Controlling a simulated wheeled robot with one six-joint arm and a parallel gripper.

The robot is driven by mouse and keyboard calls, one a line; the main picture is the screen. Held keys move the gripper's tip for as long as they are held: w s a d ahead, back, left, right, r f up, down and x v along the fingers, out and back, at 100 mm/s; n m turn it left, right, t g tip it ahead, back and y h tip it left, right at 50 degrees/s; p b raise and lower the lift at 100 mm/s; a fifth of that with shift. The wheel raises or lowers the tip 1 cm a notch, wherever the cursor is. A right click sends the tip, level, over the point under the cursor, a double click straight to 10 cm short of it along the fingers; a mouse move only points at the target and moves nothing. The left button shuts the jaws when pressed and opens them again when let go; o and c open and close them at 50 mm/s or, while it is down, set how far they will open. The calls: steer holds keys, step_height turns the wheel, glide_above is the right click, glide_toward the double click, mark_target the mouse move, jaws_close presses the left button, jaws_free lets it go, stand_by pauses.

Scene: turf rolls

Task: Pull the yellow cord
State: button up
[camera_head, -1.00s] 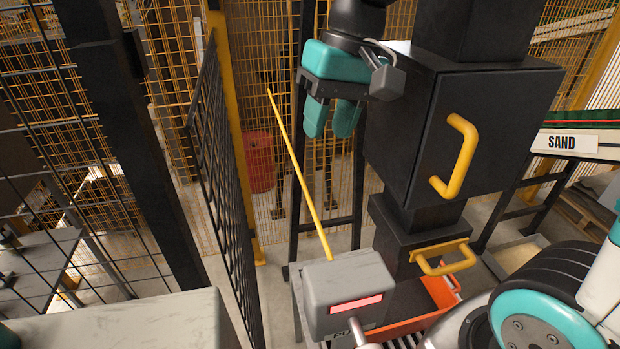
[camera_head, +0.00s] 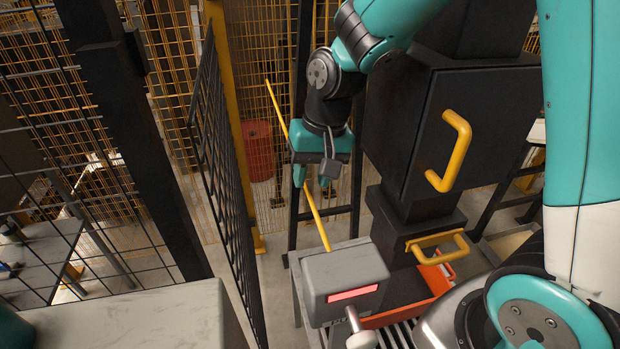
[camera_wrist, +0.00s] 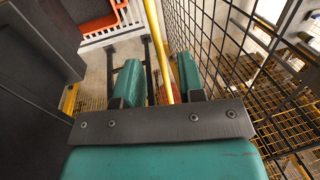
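The yellow cord (camera_head: 316,218) runs slanted, from upper left down to the back of a grey box. My gripper (camera_head: 313,179) is in front of its middle part in the head view and hides a stretch of it. In the wrist view, the cord (camera_wrist: 157,45) appears in the gap between the two fingers of my gripper (camera_wrist: 159,82), nearer the right finger. The fingers are apart and the gripper is open. I cannot tell whether a finger touches the cord.
The grey box (camera_head: 345,277) with a red-lit slot stands below. A black cabinet (camera_head: 410,130) with a yellow handle (camera_head: 456,150) is right of my gripper. A black mesh panel (camera_head: 215,170) stands to the left. A red drum (camera_head: 257,150) is behind.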

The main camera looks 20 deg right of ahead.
steer(key=shift+a+f, duration=0.15)
steer(key=shift+f, duration=0.8)
steer(key=shift+c, duration=0.2)
